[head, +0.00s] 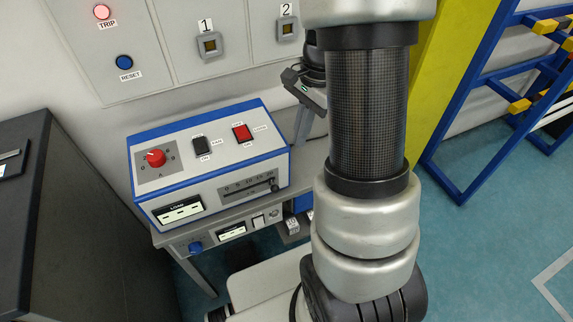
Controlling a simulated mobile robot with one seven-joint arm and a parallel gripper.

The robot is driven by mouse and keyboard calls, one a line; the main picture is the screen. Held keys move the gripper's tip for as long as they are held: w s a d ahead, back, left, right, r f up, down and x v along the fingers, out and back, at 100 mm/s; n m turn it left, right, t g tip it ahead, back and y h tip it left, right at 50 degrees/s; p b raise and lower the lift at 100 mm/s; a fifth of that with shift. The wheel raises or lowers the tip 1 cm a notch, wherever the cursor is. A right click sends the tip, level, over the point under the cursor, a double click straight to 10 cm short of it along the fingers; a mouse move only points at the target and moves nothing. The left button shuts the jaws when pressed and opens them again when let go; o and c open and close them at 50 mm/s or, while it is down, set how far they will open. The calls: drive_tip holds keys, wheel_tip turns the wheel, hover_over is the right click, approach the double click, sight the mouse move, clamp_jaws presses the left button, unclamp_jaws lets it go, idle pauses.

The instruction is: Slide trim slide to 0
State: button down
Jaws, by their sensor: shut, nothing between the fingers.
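The trim slide (274,187) is a small dark knob in a horizontal slot on the front of the blue-edged control box. It sits at the right end of its printed scale (247,187), at the high-number end, with the 0 at the left end. My gripper (306,92) shows only in part, as dark hand parts beside my arm, above and behind the box's right end. It is shut and empty, apart from the slide. My arm hides much of it, and its fingertips are not clear.
A display (180,212) is left of the slide. A dark cabinet (60,225) stands left, a blue rack (480,120) right.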

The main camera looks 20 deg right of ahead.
drive_tip(key=x, duration=0.4)
drive_tip(key=a+b+x, duration=0.1)
drive_tip(key=x, duration=0.3)
drive_tip(key=a+b+x, duration=0.1)
drive_tip(key=x, duration=0.3)
drive_tip(key=shift+s+a+r, duration=0.1)
drive_tip(key=shift+s+a, duration=0.2)
drive_tip(key=shift+s, duration=0.1)
drive_tip(key=shift+a, duration=0.15)
drive_tip(key=a+p, duration=0.2)
drive_tip(key=a, duration=1)
drive_tip(key=shift+a+p, duration=0.3)
drive_tip(key=shift+a, duration=0.1)
drive_tip(key=shift+s, duration=0.1)
drive_tip(key=p+v, duration=0.3)
drive_tip(key=v, duration=1.4)
drive_tip(key=shift+w+r, duration=0.2)
drive_tip(key=shift+r, duration=0.05)
